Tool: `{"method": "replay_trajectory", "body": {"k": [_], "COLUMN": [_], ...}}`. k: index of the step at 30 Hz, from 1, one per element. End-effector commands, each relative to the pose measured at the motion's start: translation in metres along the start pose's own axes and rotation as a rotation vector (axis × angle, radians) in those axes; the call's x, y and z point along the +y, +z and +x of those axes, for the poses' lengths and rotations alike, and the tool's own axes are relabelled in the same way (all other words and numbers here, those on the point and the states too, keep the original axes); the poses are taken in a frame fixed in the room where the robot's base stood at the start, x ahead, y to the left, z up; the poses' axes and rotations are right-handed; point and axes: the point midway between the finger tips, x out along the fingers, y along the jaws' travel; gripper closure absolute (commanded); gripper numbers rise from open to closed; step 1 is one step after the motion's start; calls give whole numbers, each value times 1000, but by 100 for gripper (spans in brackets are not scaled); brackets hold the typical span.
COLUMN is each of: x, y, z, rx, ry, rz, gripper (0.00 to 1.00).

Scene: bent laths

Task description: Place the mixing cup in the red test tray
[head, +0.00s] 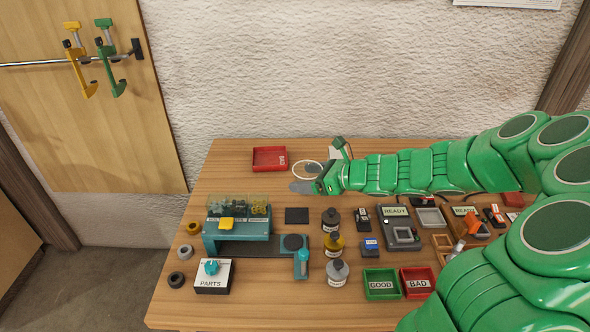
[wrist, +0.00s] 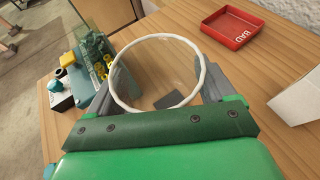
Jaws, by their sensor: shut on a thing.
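The mixing cup (wrist: 157,38) is clear with a white rim. My gripper (wrist: 160,84) is shut on it, with one grey finger on each side in the wrist view. In the head view the cup's pale rim (head: 307,162) shows beside my gripper (head: 308,187), near the back of the table. A red tray (head: 269,147) sits to the left of the cup at the back; in the wrist view this tray (wrist: 232,40) is empty and marked BAD. Another red tray (head: 417,283), also marked BAD, is at the front right. The cup's height above the table is hard to tell.
A green GOOD tray (head: 381,284) stands beside the front red tray. Several bottles (head: 335,246) stand mid-table, near a teal machine (head: 240,222). A white object (wrist: 300,97) is right of the cup in the wrist view. Table surface near the back red tray is clear.

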Motion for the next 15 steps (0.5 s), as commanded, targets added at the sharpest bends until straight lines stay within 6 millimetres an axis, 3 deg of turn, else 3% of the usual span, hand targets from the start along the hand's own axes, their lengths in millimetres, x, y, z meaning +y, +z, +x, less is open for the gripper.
{"method": "replay_trajectory", "body": {"k": [8,15], "x": [-40,-78], "y": [4,26], "z": [15,41], "rx": [13,13], "ry": [-4,12], "rz": [12,10], "gripper": [47,47]}}
